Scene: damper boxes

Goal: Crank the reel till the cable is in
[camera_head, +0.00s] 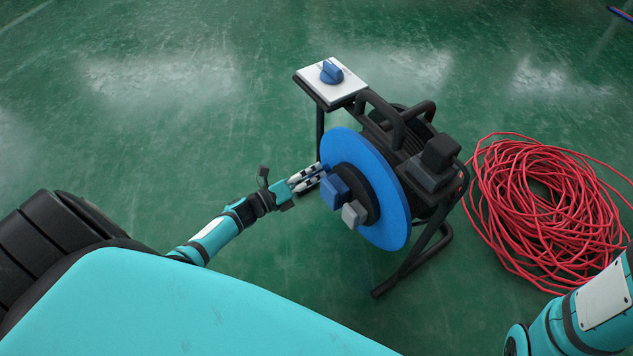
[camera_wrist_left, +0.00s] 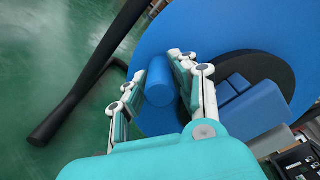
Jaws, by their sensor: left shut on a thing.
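The cable reel has a blue disc (camera_head: 388,210) on a black stand, its face toward the lower left in the head view. The disc also fills much of the left wrist view (camera_wrist_left: 195,32). My left gripper (camera_head: 316,174) is at the disc's left edge. In the left wrist view its fingers (camera_wrist_left: 155,80) are on either side of a blue cylindrical crank handle (camera_wrist_left: 160,82), shut on it. The red cable (camera_head: 545,205) lies in a loose heap of coils on the floor right of the reel. My right gripper is out of view.
Blue and grey blocks (camera_head: 354,214) stick out near the disc's hub. A black stand leg (camera_head: 415,262) reaches toward the front.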

